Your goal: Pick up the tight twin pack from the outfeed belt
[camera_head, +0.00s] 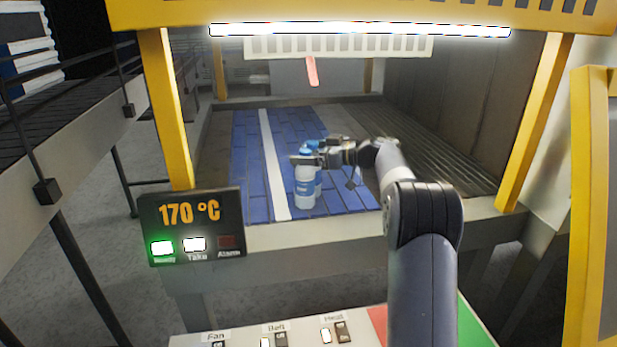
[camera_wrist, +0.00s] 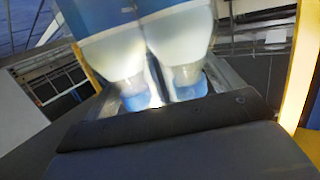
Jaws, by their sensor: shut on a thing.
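The twin pack (camera_head: 306,188) is two white bottles with blue caps and blue labels, side by side. It stands upright on the blue outfeed belt (camera_head: 250,190), or just above it; I cannot tell which. My gripper (camera_head: 308,159) reaches in from the right and is shut on the pack near the caps. In the wrist view the two bottles (camera_wrist: 150,50) fill the upper middle, with their blue caps between the fingers. The fingers partly hide the necks in the head view.
A white stripe (camera_head: 272,160) runs along the belt left of the pack. Yellow posts (camera_head: 166,110) frame the opening, with a red strip (camera_head: 312,71) hanging at the back. A display (camera_head: 190,226) reads 170 °C, with green and white lamps lit. Ridged metal (camera_head: 430,150) lies to the right.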

